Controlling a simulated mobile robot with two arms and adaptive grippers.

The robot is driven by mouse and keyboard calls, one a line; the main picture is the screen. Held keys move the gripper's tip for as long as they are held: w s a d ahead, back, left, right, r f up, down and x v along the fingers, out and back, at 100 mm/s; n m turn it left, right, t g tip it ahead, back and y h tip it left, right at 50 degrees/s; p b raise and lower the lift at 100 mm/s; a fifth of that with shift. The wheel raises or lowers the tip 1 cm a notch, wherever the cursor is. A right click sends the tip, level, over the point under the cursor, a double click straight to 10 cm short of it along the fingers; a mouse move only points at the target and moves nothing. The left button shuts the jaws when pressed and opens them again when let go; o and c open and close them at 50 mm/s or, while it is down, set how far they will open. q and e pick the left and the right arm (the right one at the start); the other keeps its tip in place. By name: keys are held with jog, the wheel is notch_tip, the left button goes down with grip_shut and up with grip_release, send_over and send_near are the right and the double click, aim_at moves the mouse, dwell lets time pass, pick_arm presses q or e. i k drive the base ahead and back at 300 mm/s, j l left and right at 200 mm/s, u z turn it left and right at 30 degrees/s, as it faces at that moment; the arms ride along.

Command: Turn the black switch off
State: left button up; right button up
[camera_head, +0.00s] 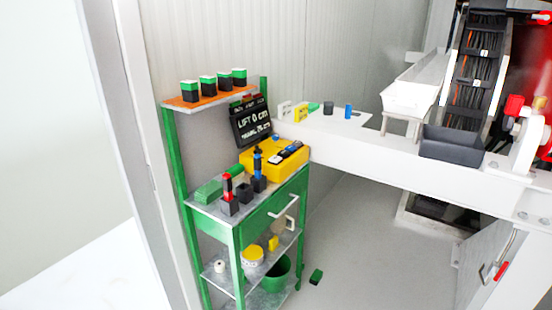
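No black switch can be told apart for sure at this distance. A yellow box (262,172) sits on the top of the green workbench (270,206), with small black, white and blue parts on its upper face that are too small to read as a switch or its position. Neither of my grippers shows in the view.
Black blocks with a red piece (227,185) and a blue piece (259,171) stand at the bench front. Green-and-black blocks (207,86) line an orange shelf. A white beam (400,164) runs right.

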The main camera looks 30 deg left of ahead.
aim_at(258, 150)
jog(key=i+u, duration=0.1)
jog(key=u, duration=1.05)
